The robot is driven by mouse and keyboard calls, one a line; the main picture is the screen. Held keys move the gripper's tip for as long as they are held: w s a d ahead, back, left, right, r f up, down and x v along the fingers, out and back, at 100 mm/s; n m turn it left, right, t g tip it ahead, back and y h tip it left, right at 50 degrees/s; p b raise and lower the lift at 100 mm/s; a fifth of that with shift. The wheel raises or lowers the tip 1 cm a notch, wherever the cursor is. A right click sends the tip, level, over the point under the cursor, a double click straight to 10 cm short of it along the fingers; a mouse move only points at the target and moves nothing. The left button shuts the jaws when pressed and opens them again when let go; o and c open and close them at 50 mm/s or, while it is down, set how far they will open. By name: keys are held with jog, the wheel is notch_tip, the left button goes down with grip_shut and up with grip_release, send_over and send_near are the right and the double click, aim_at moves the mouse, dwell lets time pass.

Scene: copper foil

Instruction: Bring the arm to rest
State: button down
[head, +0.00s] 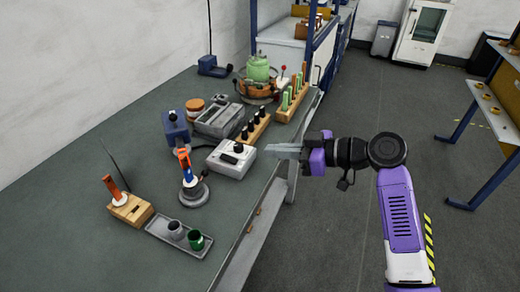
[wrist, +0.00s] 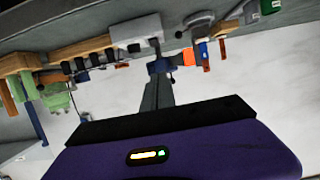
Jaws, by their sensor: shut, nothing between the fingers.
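My gripper (head: 276,151) is on my purple and black arm in the head view. Its fingers point left, over the right edge of the workbench (head: 95,163), close to a white box with a black knob (head: 231,159). The fingers are together and hold nothing. In the wrist view the gripper (wrist: 157,92) shows as a grey finger shape above the purple housing, and the scene appears upside down. I cannot tell from these frames whether the fingertips touch the box.
On the bench stand an orange-handled tool on a round base (head: 193,190), a tray with two cups (head: 172,243), a wooden block (head: 130,208), a rack with green pegs (head: 292,103) and a green pot (head: 258,68). Open floor (head: 340,240) lies right of the bench.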

jog(key=shift+s+d, duration=0.2)
jog(key=shift+d, duration=0.3)
